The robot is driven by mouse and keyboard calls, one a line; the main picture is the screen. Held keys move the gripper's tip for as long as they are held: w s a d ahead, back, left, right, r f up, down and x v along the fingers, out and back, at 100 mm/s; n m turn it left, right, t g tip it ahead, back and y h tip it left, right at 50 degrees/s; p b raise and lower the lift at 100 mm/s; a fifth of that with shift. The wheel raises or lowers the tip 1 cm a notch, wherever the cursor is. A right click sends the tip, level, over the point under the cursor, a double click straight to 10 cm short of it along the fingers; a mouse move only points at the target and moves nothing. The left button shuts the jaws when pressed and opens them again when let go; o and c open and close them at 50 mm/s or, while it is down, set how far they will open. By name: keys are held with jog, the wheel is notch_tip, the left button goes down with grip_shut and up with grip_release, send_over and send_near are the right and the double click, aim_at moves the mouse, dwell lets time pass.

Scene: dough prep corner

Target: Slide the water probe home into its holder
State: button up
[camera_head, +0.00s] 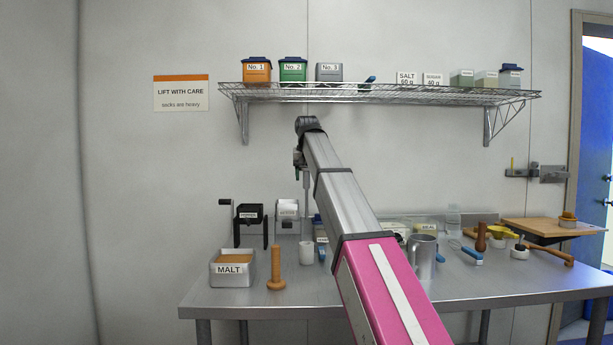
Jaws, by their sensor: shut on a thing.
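My gripper (299,163) is at the far end of my arm, above the back of the steel table, and points down. It is small in view and partly behind my arm. It is shut on what looks like the water probe (306,205), a thin grey upright rod hanging below it. A small white cylinder (306,254) stands on the table under the rod and may be its holder. The rod's lower end seems to be near or behind the cylinder's top; I cannot tell whether it is inside, touching or apart.
A MALT bin (232,279) and a wooden pestle-like tool (276,272) stand at the front left. Black (249,214) and white (287,211) hand mills are behind. A metal jug (422,258) stands right of my arm. A wire shelf (380,94) with canisters hangs above.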

aim_at(307, 198)
jog(key=shift+f, duration=0.15)
jog(key=shift+f, duration=7.85)
jog(key=o, duration=1.3)
jog(key=shift+v, duration=4)
